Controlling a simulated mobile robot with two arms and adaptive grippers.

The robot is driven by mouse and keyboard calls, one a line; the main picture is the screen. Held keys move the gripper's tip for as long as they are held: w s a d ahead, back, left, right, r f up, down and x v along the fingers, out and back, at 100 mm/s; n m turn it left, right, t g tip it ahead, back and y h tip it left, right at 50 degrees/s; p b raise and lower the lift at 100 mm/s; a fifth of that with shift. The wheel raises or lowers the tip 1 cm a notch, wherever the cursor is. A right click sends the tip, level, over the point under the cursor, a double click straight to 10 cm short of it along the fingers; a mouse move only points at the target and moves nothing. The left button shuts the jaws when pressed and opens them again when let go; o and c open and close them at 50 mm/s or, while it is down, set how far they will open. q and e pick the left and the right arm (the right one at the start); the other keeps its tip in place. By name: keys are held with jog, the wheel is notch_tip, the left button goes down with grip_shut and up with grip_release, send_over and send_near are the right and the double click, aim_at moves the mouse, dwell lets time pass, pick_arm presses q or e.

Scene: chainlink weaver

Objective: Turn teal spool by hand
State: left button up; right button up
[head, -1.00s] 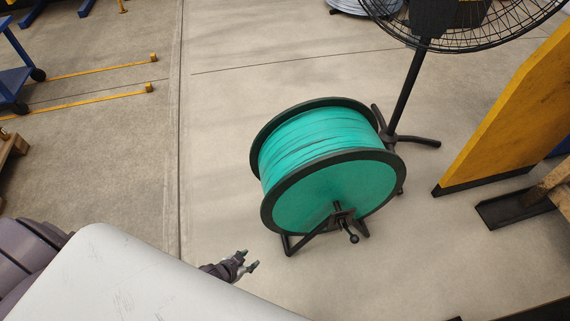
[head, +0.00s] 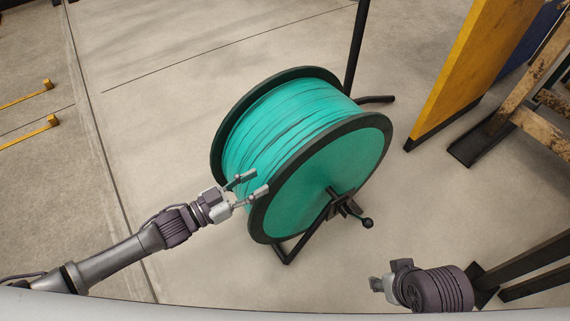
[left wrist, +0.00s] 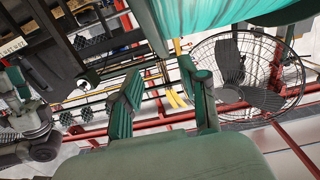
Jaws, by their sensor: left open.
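The teal spool (head: 340,160) has dark flanges and stands on a dark floor stand. A crank with a black knob (head: 367,223) sticks out at its near hub. My left gripper (head: 253,184) is open, its fingertips at the spool's left near side by the near flange rim; I cannot tell whether they touch it. In the left wrist view, the open fingers (left wrist: 162,95) have nothing between them, and the teal spool (left wrist: 210,18) fills the top. My right gripper (head: 384,286) is low, below the crank and apart from the spool; its fingers are too unclear to judge.
A dark pole (head: 356,50) with a foot stands behind the spool; the wrist view shows a fan (left wrist: 248,72). A yellow panel (head: 468,70) and a wooden rack (head: 530,105) stand to the right.

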aim_at(283, 168)
pick_arm(q)
jog(key=b+x, duration=0.1)
jog(key=x, duration=0.9)
jog(key=shift+w+f, duration=0.1)
jog(key=shift+w, duration=0.05)
grip_shut()
